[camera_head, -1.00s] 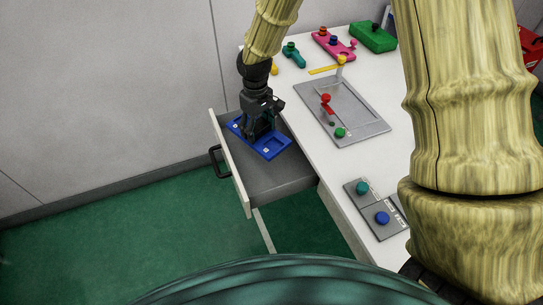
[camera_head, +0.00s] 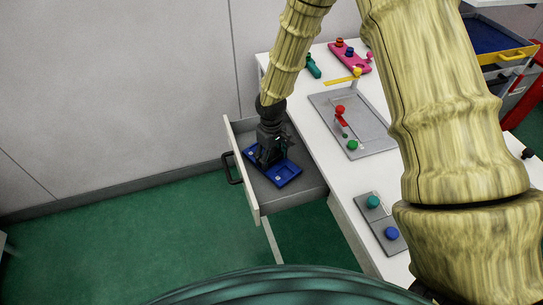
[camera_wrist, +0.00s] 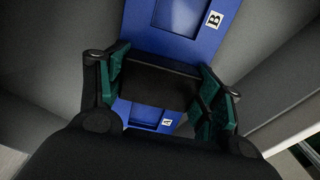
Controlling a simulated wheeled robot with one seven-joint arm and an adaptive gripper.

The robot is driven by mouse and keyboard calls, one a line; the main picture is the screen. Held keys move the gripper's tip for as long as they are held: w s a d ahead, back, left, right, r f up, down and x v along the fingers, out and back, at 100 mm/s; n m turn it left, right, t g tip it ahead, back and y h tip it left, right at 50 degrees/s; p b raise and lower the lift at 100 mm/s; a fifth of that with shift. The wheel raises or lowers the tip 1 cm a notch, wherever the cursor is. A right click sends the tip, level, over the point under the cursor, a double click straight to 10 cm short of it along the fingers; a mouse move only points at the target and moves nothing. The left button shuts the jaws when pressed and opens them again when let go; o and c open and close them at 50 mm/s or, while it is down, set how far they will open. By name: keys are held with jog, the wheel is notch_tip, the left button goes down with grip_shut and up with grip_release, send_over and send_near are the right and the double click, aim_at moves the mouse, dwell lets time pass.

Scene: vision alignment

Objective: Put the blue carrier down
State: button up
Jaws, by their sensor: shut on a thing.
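The blue carrier (camera_head: 288,174) is a flat blue tray with recesses. In the head view it lies level inside the open drawer (camera_head: 300,194), close over or on its grey floor; I cannot tell whether it touches. My gripper (camera_head: 268,160) points down over the carrier's middle. In the wrist view the carrier (camera_wrist: 205,42) shows a "B" label at the top and an "A" label lower down. There my gripper's green-padded fingers (camera_wrist: 160,88) are shut on a dark block at the carrier's middle, seemingly its handle. The gripper hides part of the carrier.
The drawer's front panel with a black handle (camera_head: 231,168) stands left. The white table (camera_head: 345,187) is right of it, with a grey board (camera_head: 377,137) and a panel with teal and blue knobs (camera_head: 381,221). The drawer floor is bare in front of the carrier.

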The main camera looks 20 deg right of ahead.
aim_at(271, 155)
jog(key=shift+f, duration=0.25)
jog(key=o, duration=1.4)
jog(key=shift+r, duration=0.15)
notch_tip(271, 155, up, 12)
jog(key=shift+r+b, duration=0.1)
jog(key=shift+b, duration=0.5)
